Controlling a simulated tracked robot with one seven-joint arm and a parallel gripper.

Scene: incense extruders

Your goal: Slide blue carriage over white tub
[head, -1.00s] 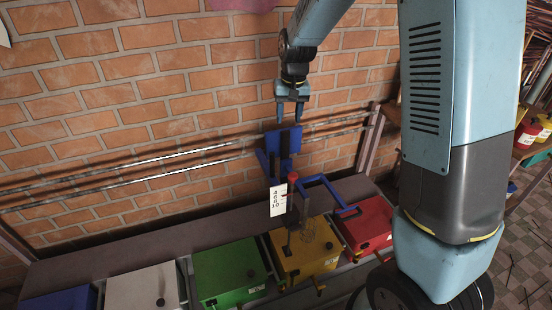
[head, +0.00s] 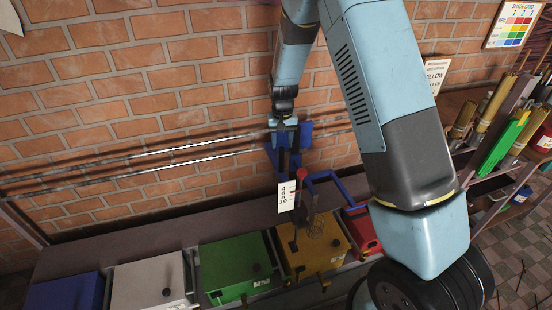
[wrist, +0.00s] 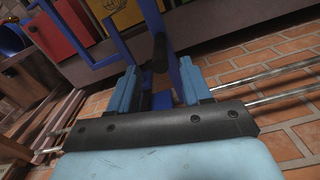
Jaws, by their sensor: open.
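The blue carriage (head: 308,132) rides on two metal rails along the brick wall, and its frame reaches out over the yellow tub (head: 318,250). A white number card and a red-topped lever hang at its front. The white tub (head: 150,284) stands farther left, past the green tub (head: 235,270). My gripper (head: 285,136) is at the back of the carriage. In the wrist view my gripper (wrist: 165,90) is open, with its fingers on either side of a blue upright of the carriage (wrist: 186,62). I cannot tell whether they touch it.
The rails (head: 150,165) run clear to the left of the carriage. A red tub (head: 362,228) is right of the yellow one, and a blue tub (head: 65,292) is at far left. A shelf with colored bundles (head: 512,140) stands at right.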

